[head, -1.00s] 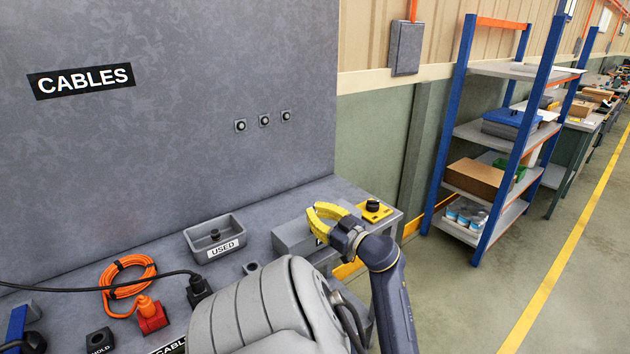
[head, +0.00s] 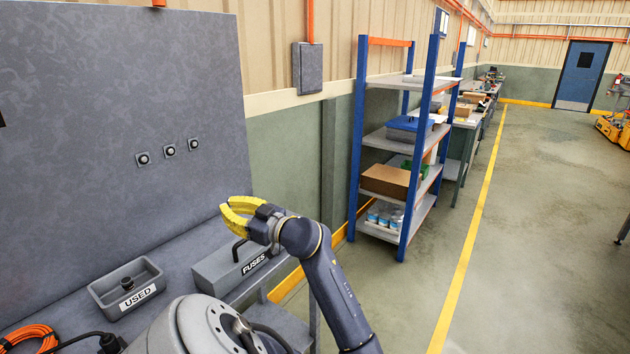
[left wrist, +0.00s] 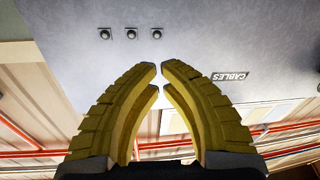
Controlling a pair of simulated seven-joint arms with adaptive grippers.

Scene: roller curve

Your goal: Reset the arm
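My left gripper (head: 225,209) is raised above the grey workbench (head: 190,258), near a grey box labelled FUSES (head: 232,270). Its yellow fingers point left toward the upright grey panel. In the left wrist view the fingertips (left wrist: 159,69) come together with only a sliver between them. Nothing is held between them. The panel with its row of round buttons (left wrist: 131,34) and the CABLES label (left wrist: 230,76) lie beyond the fingers. My right gripper is in neither view.
A grey tray labelled USED (head: 128,290) and a coiled orange cable (head: 28,338) are on the bench. Blue-framed shelves (head: 400,150) stand behind and to the right. The floor right of the yellow line (head: 465,255) is mostly open.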

